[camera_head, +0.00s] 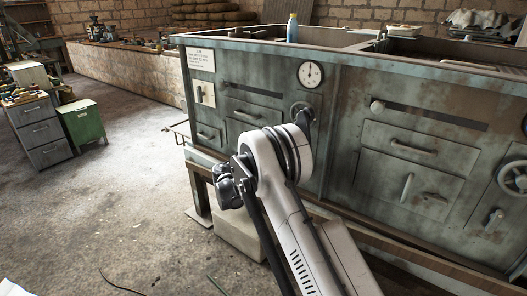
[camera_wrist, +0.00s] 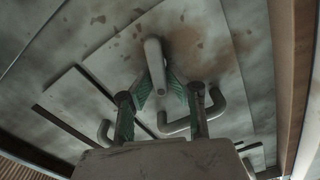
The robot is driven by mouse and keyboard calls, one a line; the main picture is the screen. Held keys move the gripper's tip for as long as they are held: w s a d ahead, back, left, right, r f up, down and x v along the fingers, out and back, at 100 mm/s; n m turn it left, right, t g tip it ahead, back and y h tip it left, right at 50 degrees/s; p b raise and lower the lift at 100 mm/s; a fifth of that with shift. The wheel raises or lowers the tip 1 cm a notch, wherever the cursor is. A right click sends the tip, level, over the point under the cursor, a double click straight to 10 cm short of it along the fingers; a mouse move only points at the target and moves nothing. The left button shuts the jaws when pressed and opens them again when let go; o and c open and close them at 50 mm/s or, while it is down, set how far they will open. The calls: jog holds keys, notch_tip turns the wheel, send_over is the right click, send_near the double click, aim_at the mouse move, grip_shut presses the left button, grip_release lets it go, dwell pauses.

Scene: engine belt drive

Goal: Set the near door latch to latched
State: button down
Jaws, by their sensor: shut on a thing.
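In the wrist view, my gripper (camera_wrist: 158,84) is shut on a pale rounded latch lever (camera_wrist: 153,52). The green-padded fingertips sit on either side of the lever, which runs up and down in that picture. Behind it is a worn grey-green panel (camera_wrist: 110,75) with rust patches. In the head view, my bent arm stands in front of the cabinet (camera_head: 345,165). It hides part of the cabinet front, and I cannot make out my gripper or the held lever there. I cannot tell from these frames whether the latch is latched.
In the wrist view, a bent bar handle (camera_wrist: 208,118) lies close to the right finger. In the head view, the cabinet front carries a dial gauge (camera_head: 311,75), a drawer handle (camera_head: 413,147), a vertical lever (camera_head: 407,187) and a handwheel (camera_head: 515,177). Floor (camera_head: 130,205) at left is open.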

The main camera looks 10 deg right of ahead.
jog(key=n, duration=0.4)
jog(key=shift+f+n+b, duration=0.3)
jog(key=shift+f+n, duration=0.1)
dwell(0.4)
jog(key=c, duration=1.7)
grip_release()
jog(key=shift+a, duration=0.1)
jog(key=v, duration=1.2)
